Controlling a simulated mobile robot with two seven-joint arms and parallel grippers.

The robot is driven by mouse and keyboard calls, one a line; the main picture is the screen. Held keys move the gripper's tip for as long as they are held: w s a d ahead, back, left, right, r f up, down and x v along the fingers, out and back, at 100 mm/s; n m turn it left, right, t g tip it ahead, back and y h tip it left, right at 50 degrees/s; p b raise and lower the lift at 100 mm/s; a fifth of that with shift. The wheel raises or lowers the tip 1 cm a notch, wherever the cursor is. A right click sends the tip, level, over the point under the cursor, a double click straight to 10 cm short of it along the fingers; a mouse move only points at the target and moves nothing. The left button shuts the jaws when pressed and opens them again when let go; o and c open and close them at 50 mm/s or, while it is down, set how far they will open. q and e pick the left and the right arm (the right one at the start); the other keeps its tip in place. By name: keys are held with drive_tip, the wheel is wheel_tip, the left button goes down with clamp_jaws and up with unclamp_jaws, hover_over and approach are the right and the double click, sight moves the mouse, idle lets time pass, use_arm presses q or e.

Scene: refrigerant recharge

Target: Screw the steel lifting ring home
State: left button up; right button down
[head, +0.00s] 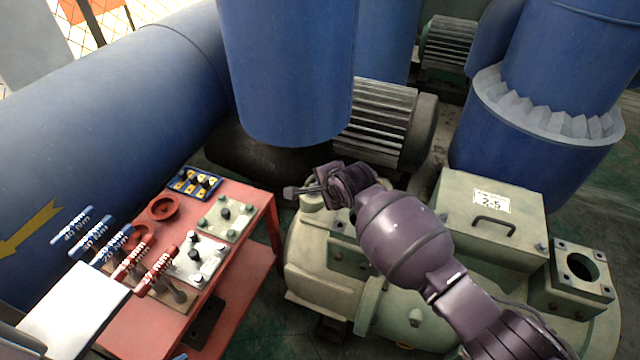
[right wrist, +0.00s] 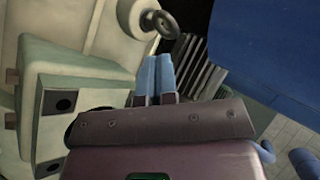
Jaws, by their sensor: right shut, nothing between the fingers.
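The steel lifting ring (right wrist: 160,24) shows in the right wrist view as a dark ring on a pale boss at the end of the green machine (right wrist: 75,55). My right gripper (right wrist: 165,62) is shut and empty, its two blue fingers side by side. In that view the fingertips are just below the ring, with a visible gap in the picture. In the head view my right gripper (head: 305,190) is over the left end of the green machine (head: 310,265). The ring cannot be clearly made out there. My left gripper is not in view.
A red cart (head: 258,212) stands left of the machine, with torque tools (head: 158,270), red bowls (head: 165,208) and a blue tray (head: 195,168) on it. A large blue vertical pipe (head: 290,70) rises behind my right gripper. A handled box (head: 490,215) is on the machine's right.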

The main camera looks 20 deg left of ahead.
sight(309, 186)
use_arm(q)
drive_tip(key=b, duration=0.2)
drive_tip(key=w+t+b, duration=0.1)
drive_tip(key=b, duration=0.2)
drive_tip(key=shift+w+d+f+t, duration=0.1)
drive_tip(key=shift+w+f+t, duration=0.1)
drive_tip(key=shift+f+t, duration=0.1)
use_arm(e)
drive_tip(key=x, duration=0.9)
drive_tip(key=shift+f, duration=0.15)
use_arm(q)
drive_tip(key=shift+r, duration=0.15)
